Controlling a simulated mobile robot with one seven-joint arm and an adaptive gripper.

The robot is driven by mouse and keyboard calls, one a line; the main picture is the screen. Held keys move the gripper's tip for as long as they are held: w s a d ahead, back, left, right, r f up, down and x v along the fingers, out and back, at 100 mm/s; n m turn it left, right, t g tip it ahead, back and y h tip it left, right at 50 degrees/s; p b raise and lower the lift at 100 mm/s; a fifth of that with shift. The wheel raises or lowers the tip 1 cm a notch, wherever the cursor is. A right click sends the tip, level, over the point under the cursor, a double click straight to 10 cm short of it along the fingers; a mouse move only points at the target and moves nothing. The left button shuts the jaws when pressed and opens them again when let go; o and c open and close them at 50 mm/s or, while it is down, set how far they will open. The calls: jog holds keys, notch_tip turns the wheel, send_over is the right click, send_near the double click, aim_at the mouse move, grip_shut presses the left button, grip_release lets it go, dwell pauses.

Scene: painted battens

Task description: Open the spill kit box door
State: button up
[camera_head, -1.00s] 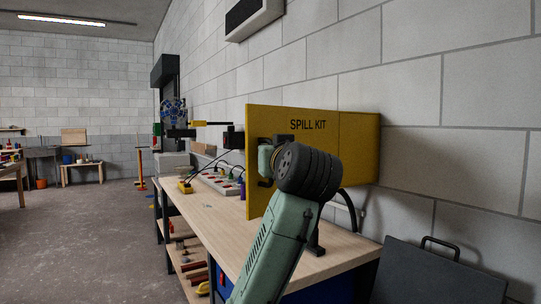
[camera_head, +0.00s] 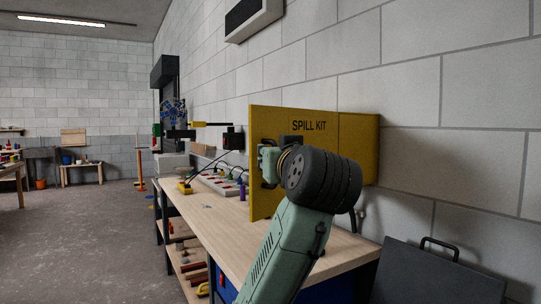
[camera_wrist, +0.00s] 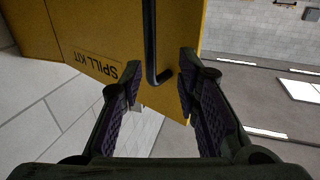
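The yellow spill kit box (camera_head: 358,150) is on the block wall at the right. Its door (camera_head: 318,112), lettered SPILL KIT, stands swung out from the wall, nearly in line with the box's side. The door (camera_wrist: 100,25) also fills the upper left of the wrist view. The black bar handle (camera_wrist: 150,40) on it lies between my fingertips, with gaps on both sides. My gripper (camera_wrist: 160,66) is open, its fingers well apart and not closed on the handle. In the head view my wrist hides part of the door, and the gripper (camera_head: 269,165) is at its face.
A wooden workbench (camera_head: 225,228) runs along the wall beneath the door, with a power strip (camera_head: 219,184) and tools on it. A dark panel with a handle (camera_head: 430,275) stands at the lower right. The floor (camera_head: 90,235) at the left is clear.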

jog(key=v, duration=0.7)
jog(key=shift+f, duration=0.1)
